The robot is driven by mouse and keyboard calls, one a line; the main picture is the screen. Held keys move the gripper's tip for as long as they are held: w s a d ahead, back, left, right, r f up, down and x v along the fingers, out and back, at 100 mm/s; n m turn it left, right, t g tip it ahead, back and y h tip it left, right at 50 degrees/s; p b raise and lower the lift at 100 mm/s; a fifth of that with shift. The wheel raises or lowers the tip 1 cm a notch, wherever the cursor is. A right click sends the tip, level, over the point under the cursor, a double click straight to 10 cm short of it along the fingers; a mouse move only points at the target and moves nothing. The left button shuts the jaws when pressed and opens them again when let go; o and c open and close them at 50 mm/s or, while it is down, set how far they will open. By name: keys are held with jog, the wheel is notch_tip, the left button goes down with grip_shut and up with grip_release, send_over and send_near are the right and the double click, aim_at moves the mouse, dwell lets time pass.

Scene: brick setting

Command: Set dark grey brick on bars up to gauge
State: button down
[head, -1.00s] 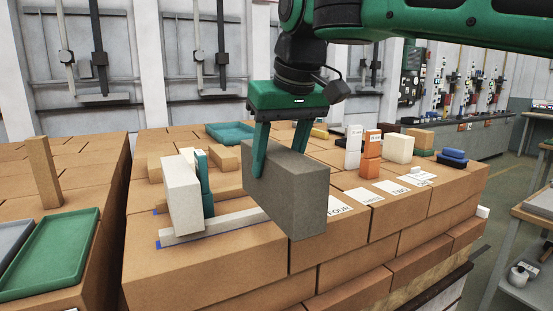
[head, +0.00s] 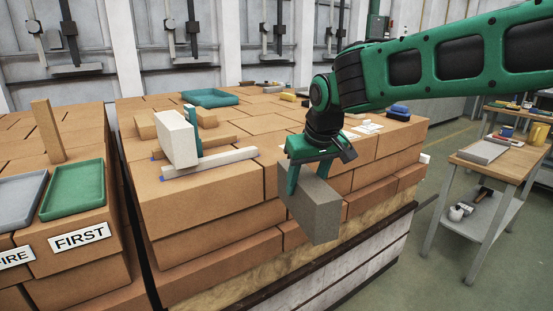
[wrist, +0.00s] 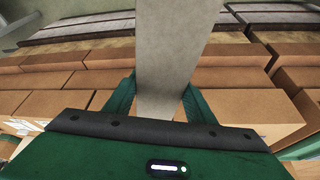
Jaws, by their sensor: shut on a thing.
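My gripper (head: 306,176) is shut on the dark grey brick (head: 318,212), which hangs tilted in the air in front of the stack's near right edge. In the wrist view the brick (wrist: 175,50) stands between the two green fingers (wrist: 155,98). On the stack, a pale bar (head: 210,163) lies at the front and a brown bar (head: 215,142) lies behind it. A cream brick (head: 177,138) stands across the bars at their left part. A teal upright piece (head: 192,125), perhaps the gauge, stands against its right side. The bars to its right are bare.
A teal tray (head: 210,97) lies at the back. A wooden bench (head: 495,157) stands at the right.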

jog(key=w+d+f+m, duration=0.2)
jog(key=d+f, duration=0.9)
jog(key=f, duration=0.2)
jog(key=w+d+f+m+h, duration=0.1)
jog(key=w+d+f+m, duration=0.1)
jog(key=d+f, duration=1)
jog(key=shift+x, duration=1.1)
